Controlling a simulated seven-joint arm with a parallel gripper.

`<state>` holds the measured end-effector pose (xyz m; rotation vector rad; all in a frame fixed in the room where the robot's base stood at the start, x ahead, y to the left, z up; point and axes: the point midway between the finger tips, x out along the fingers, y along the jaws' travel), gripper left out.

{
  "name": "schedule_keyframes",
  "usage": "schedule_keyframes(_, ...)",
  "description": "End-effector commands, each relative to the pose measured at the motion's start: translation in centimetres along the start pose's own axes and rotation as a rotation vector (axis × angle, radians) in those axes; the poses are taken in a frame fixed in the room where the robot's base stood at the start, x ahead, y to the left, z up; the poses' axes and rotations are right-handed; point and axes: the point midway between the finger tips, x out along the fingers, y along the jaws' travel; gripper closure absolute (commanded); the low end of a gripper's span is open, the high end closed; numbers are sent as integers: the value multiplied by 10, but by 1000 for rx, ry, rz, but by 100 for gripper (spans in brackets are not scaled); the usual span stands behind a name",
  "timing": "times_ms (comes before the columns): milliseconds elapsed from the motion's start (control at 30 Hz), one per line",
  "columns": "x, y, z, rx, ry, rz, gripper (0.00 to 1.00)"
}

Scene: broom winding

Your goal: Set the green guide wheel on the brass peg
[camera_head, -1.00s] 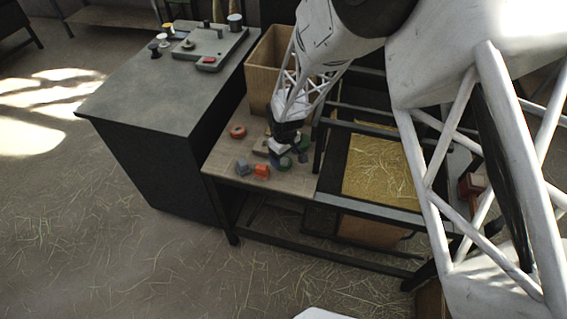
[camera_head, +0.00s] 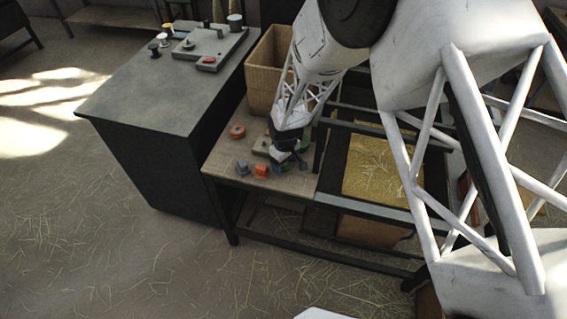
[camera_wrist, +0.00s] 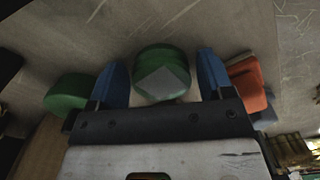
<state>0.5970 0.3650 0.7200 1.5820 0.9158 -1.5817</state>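My gripper (camera_head: 284,160) is low over the wooden side table, pointing down among small coloured parts. In the wrist view its two blue fingers (camera_wrist: 162,80) are open, one on each side of a rounded green part (camera_wrist: 160,58) with a grey diamond-shaped face. Narrow gaps show between it and the fingers. A second green part (camera_wrist: 68,92) lies outside the left finger. I cannot tell which green part is the guide wheel. A small yellow-topped piece (camera_head: 168,28) stands at the far end of the dark bench; I cannot tell whether it is the brass peg.
An orange part (camera_wrist: 248,82) lies just outside the right finger. A blue-grey part (camera_head: 241,168) and a red ring-like part (camera_head: 237,131) are also on the side table (camera_head: 218,160). A wooden bin (camera_head: 264,75) stands behind. The dark bench (camera_head: 150,90) carries a grey fixture plate (camera_head: 215,45).

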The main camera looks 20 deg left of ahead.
Motion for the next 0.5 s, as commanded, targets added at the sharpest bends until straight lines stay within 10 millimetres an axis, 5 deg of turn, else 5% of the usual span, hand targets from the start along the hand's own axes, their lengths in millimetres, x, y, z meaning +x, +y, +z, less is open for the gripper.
schedule_keyframes(300, 0, 0, 0, 0, 0, 0, 72)
schedule_keyframes(500, 0, 0, 0, 0, 0, 0, 72)
